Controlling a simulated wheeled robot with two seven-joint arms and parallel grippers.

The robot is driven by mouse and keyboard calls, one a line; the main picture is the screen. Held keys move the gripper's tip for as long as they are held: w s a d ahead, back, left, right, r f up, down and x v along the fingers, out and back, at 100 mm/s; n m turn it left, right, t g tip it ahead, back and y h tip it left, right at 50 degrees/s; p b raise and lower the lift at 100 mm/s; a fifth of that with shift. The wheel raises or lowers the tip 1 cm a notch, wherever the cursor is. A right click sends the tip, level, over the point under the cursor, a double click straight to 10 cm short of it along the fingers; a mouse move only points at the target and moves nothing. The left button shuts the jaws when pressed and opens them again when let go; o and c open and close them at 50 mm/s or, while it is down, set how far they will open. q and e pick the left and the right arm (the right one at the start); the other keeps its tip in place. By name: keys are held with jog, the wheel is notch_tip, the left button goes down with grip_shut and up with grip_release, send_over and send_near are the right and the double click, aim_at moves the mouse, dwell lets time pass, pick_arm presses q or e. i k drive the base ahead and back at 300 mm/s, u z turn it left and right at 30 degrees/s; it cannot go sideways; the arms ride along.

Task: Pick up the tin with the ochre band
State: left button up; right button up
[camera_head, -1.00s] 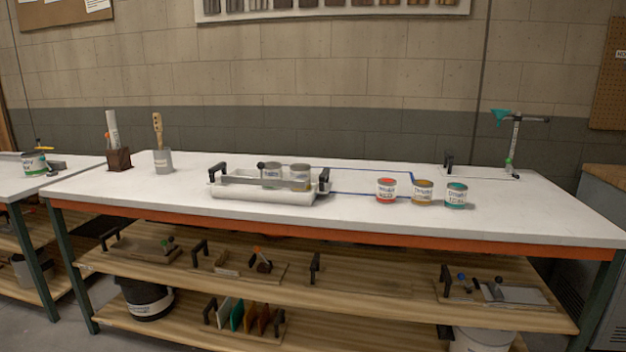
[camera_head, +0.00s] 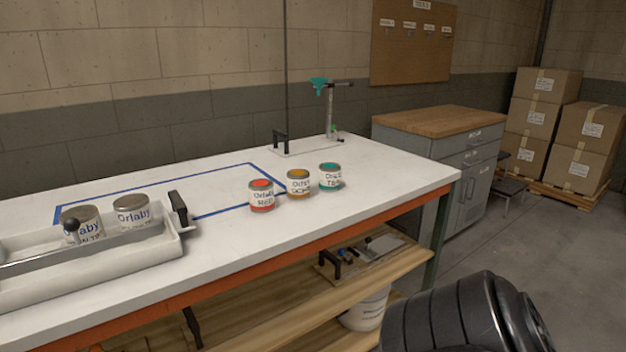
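The tin with the ochre band (camera_head: 298,183) stands upright on the white table, in the middle of a row of three. A tin with a red band (camera_head: 261,196) stands to its left and a tin with a teal band (camera_head: 330,177) to its right. The ochre tin has an ochre lid top and a white label. A black part of my own arm shows at the bottom right, well away from the tins. Neither gripper is in view.
A white tray (camera_head: 187,230) with black handles holds two grey-lidded tins at the left. Blue tape (camera_head: 215,212) marks the white table (camera_head: 390,172). A stand with a teal funnel (camera_head: 319,85) is behind the tins. A grey cabinet (camera_head: 408,143) stands beyond the table's right end.

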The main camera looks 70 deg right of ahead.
aim_at(299, 179)
jog(key=z, duration=0.9)
jog(key=i, duration=0.95)
jog(key=z, duration=0.9)
